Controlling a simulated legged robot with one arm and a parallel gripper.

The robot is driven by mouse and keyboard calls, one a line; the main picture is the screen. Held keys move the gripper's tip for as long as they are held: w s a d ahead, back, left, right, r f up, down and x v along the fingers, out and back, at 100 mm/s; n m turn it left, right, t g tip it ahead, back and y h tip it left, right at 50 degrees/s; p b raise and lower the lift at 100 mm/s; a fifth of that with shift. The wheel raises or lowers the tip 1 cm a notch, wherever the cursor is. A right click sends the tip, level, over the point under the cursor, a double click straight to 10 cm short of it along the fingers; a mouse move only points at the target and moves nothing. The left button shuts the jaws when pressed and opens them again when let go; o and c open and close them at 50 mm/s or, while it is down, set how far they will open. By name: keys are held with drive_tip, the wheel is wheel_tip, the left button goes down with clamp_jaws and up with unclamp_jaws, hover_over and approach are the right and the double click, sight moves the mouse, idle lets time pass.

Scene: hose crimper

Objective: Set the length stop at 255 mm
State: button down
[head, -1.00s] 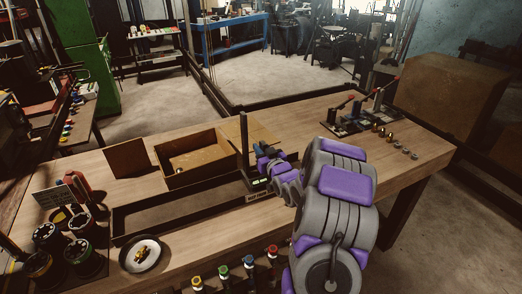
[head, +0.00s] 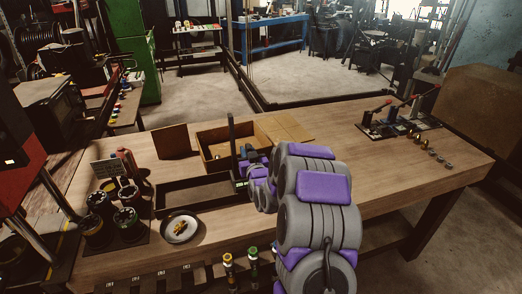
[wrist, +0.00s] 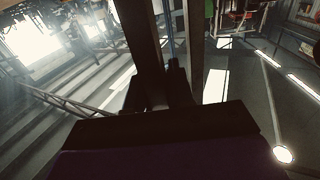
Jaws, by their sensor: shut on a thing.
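The length stop (head: 232,140) is a dark upright post at the right part of a long dark trough (head: 185,208) on the wooden bench. A small greenish display (head: 240,186) sits low beside the post; its figures are too small to read. My gripper (head: 240,163) is at the post, shut on it, with my purple and grey arm reaching in from the right and hiding the trough's right end. In the wrist view, dark bars rise from between the dark fingers (wrist: 163,88); the exact contact is too dark to tell.
An open cardboard box (head: 215,140) stands behind the trough. Levered tools (head: 400,125) and small fittings (head: 433,152) are at the right. The bench middle-right is clear.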

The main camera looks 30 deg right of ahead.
sight(235, 150)
drive_tip(key=shift+w+a+f, duration=0.15)
drive_tip(key=shift+w+a, duration=0.1)
drive_tip(key=shift+a, duration=0.85)
drive_tip(key=shift+w+a+f, duration=0.1)
drive_tip(key=shift+w+a, duration=0.1)
drive_tip(key=shift+a, duration=0.85)
drive_tip(key=shift+d, duration=0.2)
drive_tip(key=c, duration=1.3)
unclamp_jaws()
drive_tip(key=shift+d, duration=0.25)
drive_tip(key=shift+c, duration=0.2)
drive_tip(key=shift+o, duration=0.9)
drive_tip(key=shift+w+d+f, duration=0.1)
drive_tip(key=shift+d, duration=0.2)
drive_tip(key=shift+o, duration=0.4)
drive_tip(key=shift+d, duration=0.2)
drive_tip(key=shift+a+r, duration=0.25)
drive_tip(key=shift+a, duration=0.45)
